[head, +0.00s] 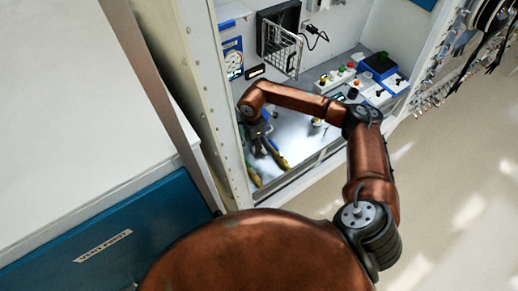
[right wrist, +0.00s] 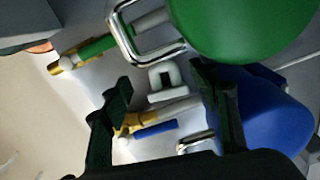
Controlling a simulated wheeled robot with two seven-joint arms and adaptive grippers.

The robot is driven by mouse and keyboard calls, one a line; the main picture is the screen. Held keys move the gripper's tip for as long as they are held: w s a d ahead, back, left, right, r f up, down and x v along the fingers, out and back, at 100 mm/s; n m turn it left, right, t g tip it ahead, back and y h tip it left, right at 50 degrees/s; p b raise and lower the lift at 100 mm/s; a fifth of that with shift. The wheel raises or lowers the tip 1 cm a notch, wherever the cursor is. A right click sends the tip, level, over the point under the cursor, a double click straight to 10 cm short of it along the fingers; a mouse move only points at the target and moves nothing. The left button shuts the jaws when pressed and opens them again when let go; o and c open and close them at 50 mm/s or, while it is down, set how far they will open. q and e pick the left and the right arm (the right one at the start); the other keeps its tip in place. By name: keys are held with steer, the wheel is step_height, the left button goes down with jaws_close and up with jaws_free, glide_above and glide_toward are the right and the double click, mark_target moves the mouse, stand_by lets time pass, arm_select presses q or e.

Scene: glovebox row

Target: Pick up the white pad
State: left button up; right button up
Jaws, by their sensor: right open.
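My right gripper (head: 258,132) reaches down inside the white cabinet in the head view, low over its pale floor. In the right wrist view its two dark fingers stand apart, so the gripper (right wrist: 162,80) is open, with nothing clamped. A white rod with a yellow part (right wrist: 132,124) and a blue stick (right wrist: 157,130) lie nearby. No clear white pad can be made out in the head view. My left gripper is out of view.
A large green rounded thing (right wrist: 240,25) with a metal loop and a blue rounded thing (right wrist: 265,110) crowd the fingers. Yellow-handled tools (head: 275,153) lie on the cabinet floor. The cabinet's front frame (head: 300,180) borders the opening.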

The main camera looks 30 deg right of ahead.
steer(key=f, duration=0.1)
steer(key=f+p, duration=0.1)
steer(key=f, duration=0.3)
steer(key=shift+w+d, duration=0.1)
steer(key=shift+d, duration=0.15)
steer(key=shift+r, duration=0.1)
steer(key=shift+c, duration=0.4)
steer(key=c, duration=1.2)
steer(key=shift+o, duration=0.2)
